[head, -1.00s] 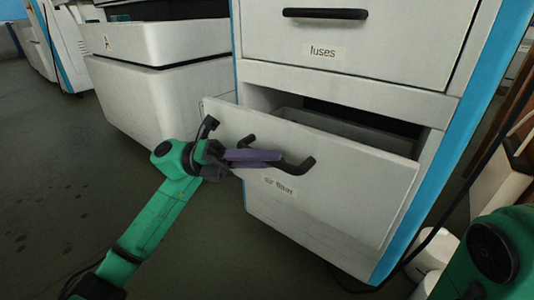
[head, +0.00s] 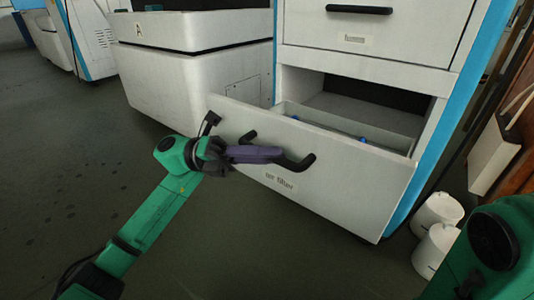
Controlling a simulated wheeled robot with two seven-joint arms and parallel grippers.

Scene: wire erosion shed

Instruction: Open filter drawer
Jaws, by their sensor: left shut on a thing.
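The filter drawer (head: 345,190) is the lower drawer of a white cabinet. It stands pulled out a good way, and its label (head: 281,181) is only partly readable. Small blue items (head: 295,117) show inside, mostly hidden by the drawer front. Its dark bar handle (head: 297,162) sits on the upper part of the front. My left gripper (head: 270,154), with purple fingers, is shut on the handle, coming from the left. My right gripper is out of view; only part of my right arm shows at the lower right.
A closed upper drawer (head: 370,35) with its own dark handle is above. A white machine (head: 195,75) stands to the left, behind the drawer front. Two white buckets (head: 437,213) stand on the floor at right. The floor in front is clear.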

